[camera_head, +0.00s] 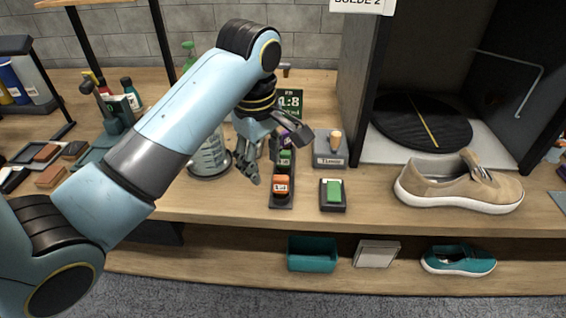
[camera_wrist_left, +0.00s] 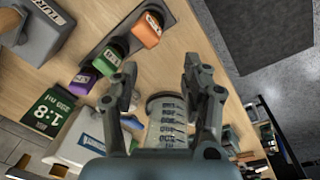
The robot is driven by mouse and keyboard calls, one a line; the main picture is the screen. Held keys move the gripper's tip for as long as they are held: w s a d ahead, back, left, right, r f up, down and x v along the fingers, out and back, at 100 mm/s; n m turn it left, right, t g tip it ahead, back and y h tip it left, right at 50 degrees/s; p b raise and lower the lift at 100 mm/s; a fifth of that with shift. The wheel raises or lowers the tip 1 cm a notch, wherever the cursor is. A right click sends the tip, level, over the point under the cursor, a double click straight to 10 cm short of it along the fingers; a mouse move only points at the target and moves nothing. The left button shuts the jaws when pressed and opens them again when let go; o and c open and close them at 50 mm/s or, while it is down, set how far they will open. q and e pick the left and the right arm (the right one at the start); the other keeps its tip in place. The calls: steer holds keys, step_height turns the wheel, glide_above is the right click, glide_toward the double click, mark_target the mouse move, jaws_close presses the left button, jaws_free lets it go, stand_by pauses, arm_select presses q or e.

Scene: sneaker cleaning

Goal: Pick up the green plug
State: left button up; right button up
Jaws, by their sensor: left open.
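The green plug (camera_head: 285,157) sits in a dark holder (camera_head: 281,202) on the workbench, between an orange plug (camera_head: 281,184) and a purple plug (camera_head: 285,138). My left gripper (camera_head: 277,155) is open over the holder area and partly hides the plugs. In the left wrist view the green plug (camera_wrist_left: 107,60) lies left of the open left gripper (camera_wrist_left: 160,69), beside one fingertip. The orange plug (camera_wrist_left: 148,29) and purple plug (camera_wrist_left: 84,79) flank it there. My right gripper is out of view.
A beige sneaker (camera_head: 458,186) rests at the right. A sign reading 1:8 (camera_head: 291,101) stands behind.

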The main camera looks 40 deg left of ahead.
mark_target(284, 152)
arm_select(q)
steer(key=w+r+n, duration=0.1)
steer(key=w+n, duration=0.1)
steer(key=w+r+n, duration=0.2)
steer(key=w+n, duration=0.1)
steer(key=w+a+r+n+g, duration=0.1)
steer(key=w+n, duration=0.1)
steer(key=shift+w+r, duration=0.35)
steer(key=shift+r, duration=0.05)
steer(key=shift+n, duration=0.4)
step_height(284, 152, down, 3)
steer(key=b, duration=0.3)
steer(key=shift+f, duration=0.8)
steer(key=f, duration=0.6)
steer(key=shift+w+d, duration=0.1)
steer(key=shift+w, duration=0.1)
jaws_close()
